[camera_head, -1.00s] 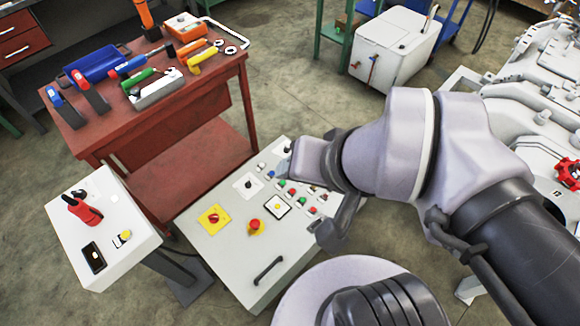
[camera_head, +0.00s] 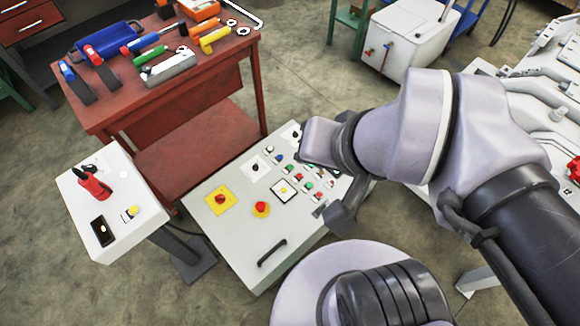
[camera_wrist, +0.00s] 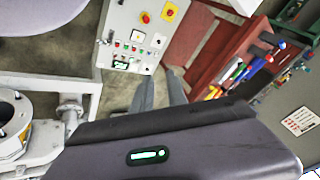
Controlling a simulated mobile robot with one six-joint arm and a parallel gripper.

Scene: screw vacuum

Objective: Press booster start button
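The light grey control panel (camera_head: 235,240) stands low in front of me, with several small green and red buttons (camera_head: 291,168) on its upper right part. In the wrist view the panel (camera_wrist: 143,19) is at the top with its button rows (camera_wrist: 127,48). I cannot read labels, so I cannot tell which is the booster start button. My gripper (camera_wrist: 161,76) shows two dark fingers with a gap between them; they appear empty. The tips point towards the panel's lower edge in the wrist view and look apart from it.
A red emergency knob (camera_head: 261,208), a yellow-plated switch (camera_head: 221,199) and a black handle (camera_head: 266,252) are on the panel. A small white box (camera_head: 112,215) stands left. A red tool table (camera_head: 190,90) is behind. White machinery (camera_head: 545,85) is at right.

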